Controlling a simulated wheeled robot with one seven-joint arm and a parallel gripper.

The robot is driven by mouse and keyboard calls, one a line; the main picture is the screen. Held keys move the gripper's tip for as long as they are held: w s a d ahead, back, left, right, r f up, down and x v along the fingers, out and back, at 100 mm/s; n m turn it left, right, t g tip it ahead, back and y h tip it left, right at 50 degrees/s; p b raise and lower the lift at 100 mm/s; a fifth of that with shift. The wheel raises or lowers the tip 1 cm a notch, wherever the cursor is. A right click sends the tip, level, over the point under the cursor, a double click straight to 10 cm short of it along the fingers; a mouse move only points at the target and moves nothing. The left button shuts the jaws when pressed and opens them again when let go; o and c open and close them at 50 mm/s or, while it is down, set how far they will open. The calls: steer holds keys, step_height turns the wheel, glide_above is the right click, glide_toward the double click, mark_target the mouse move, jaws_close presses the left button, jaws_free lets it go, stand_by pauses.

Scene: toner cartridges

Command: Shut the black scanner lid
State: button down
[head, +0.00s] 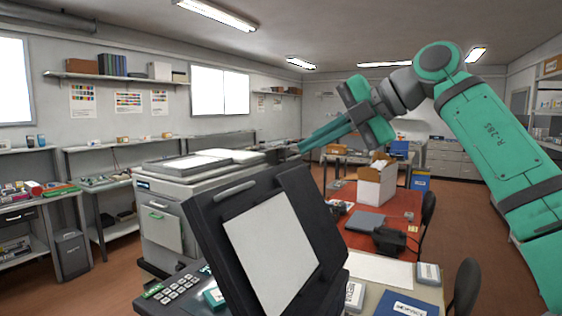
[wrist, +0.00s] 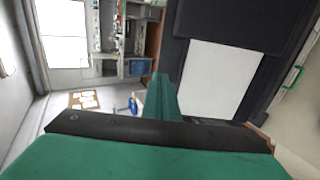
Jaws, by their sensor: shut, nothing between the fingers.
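The black scanner lid (head: 205,215) stands raised and tilted in the head view, with its white inner pad (head: 272,250) facing me and a grey handle near its upper left edge. The lid also shows at the upper right of the wrist view (wrist: 240,22). The scanner base with its keypad (head: 172,290) is mostly hidden behind and below the lid. My gripper (head: 303,147) is shut and empty, its teal fingers pointing left just above the lid's upper right corner in the head view. The fingers also show in the wrist view (wrist: 162,88). I cannot tell whether they touch the lid.
A large grey copier (head: 165,215) stands behind the lid on the left. A red-topped table (head: 385,205) with a white box (head: 376,185) and a dark device (head: 390,241) lies beyond on the right. Dark chairs stand at its right side.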

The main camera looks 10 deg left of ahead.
mark_target(254, 176)
steer(key=x, duration=1.3)
steer(key=shift+w+a+f, duration=0.1)
steer(key=shift+a+f, duration=0.05)
steer(key=shift+a, duration=0.2)
